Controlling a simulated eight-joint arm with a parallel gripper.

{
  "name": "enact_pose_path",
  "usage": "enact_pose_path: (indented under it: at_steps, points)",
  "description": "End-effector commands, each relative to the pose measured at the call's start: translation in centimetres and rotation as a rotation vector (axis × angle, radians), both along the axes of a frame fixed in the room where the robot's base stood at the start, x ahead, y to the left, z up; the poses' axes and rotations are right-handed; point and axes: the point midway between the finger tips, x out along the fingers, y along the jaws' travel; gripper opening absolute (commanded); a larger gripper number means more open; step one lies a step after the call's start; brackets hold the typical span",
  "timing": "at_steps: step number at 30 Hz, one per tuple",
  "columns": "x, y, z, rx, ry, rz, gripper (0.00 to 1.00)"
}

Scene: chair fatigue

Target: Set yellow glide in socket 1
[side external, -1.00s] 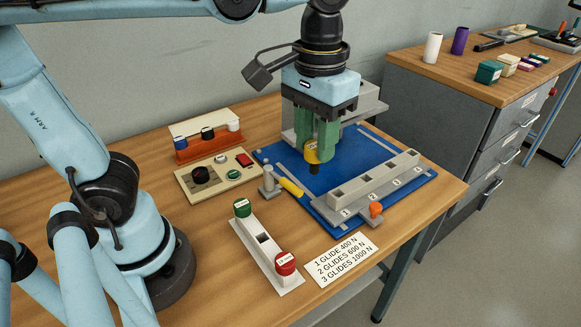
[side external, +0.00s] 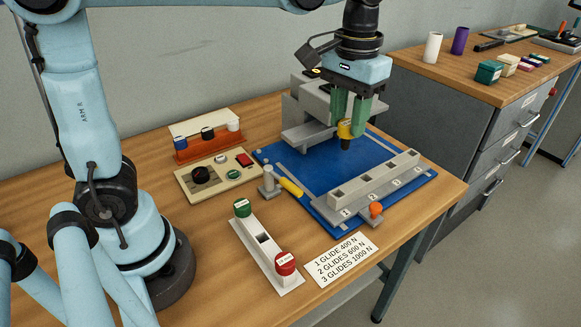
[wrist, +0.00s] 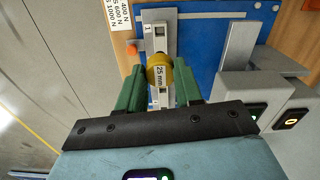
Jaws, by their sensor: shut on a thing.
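My gripper (side external: 347,124) has its green fingers shut on the yellow glide (side external: 344,129), with the glide's dark lower end pointing down. The glide is in the air above the blue plate, behind the grey socket bar (side external: 375,184). The wrist view also shows the yellow glide (wrist: 159,74), marked 25 mm, between the green fingers. The bar has several square sockets along its top and numbers on its front face. Socket 1 (side external: 336,193) is at the bar's near left end and looks empty. In the wrist view the glide covers part of the bar.
A grey machine (side external: 322,105) stands at the back of the blue plate (side external: 310,173). An orange knob (side external: 376,208) sits at the bar's front. A yellow-handled tool (side external: 291,187), a control box (side external: 215,175) and a holder with green and red caps (side external: 262,240) stand left.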

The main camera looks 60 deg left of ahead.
Motion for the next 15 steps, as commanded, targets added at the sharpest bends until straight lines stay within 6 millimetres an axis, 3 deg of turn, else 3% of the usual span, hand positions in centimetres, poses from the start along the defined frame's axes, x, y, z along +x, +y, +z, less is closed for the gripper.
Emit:
enact_pose_path:
  at_steps: [9,15]
  points:
    - [-0.1,0.0,-2.7,0.000,-0.001,0.000,0.06]
    - [-0.1,0.0,-2.8,0.000,-0.001,0.000,0.06]
